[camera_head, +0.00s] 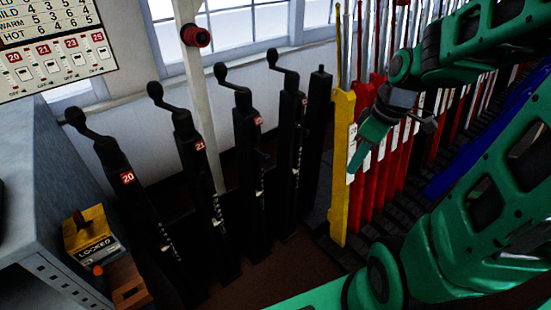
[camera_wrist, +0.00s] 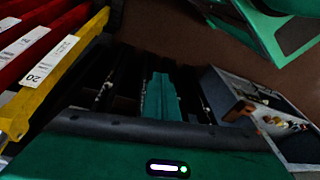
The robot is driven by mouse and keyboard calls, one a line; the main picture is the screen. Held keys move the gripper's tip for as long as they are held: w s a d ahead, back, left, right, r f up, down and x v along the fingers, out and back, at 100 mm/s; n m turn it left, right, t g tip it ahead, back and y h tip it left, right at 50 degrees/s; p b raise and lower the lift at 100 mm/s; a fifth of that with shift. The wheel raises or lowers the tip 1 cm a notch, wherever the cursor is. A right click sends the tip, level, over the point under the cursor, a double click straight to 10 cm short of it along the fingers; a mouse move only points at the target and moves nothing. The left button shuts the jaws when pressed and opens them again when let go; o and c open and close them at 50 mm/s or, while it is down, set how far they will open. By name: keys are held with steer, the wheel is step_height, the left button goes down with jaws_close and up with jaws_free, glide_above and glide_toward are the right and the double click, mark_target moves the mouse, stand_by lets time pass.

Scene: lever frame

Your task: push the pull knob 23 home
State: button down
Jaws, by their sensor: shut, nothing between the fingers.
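A red round knob (camera_head: 196,36) sits on the white post at the upper left of the head view; I cannot read a number on it. Several black posts with cranked handles stand in a row, with small red number plates. The third post (camera_head: 252,150) has a plate that may read 23, but it is too small to be sure. My gripper (camera_head: 357,160) is shut and empty, in front of the yellow and red levers, right of the black posts and apart from the red knob. Its closed fingers also show in the wrist view (camera_wrist: 163,98).
A yellow lever (camera_head: 340,170) and several red levers (camera_head: 385,170) stand close by my gripper. A yellow box marked LOCKED (camera_head: 92,232) is at the lower left beside a grey cabinet (camera_head: 35,190). A card (camera_head: 50,40) hangs above. Windows are behind.

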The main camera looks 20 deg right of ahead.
mark_target(260, 153)
steer(key=w+a+f+n+y, duration=0.1)
steer(key=w+a+f+n, duration=0.2)
steer(key=w, duration=0.3)
steer(key=w+a+f+n+t+y, duration=0.1)
steer(key=w+a+f+n+y, duration=0.1)
steer(key=w+a+f+n, duration=0.2)
steer(key=w+a+f+n+t+y, duration=0.1)
steer(key=w+a+f+n, duration=0.3)
steer(key=w, duration=0.6)
steer(key=a+n, duration=0.2)
steer(key=n, duration=0.1)
steer(key=shift+w+f, duration=0.15)
steer(key=shift+f, duration=0.1)
steer(key=shift+t, duration=0.3)
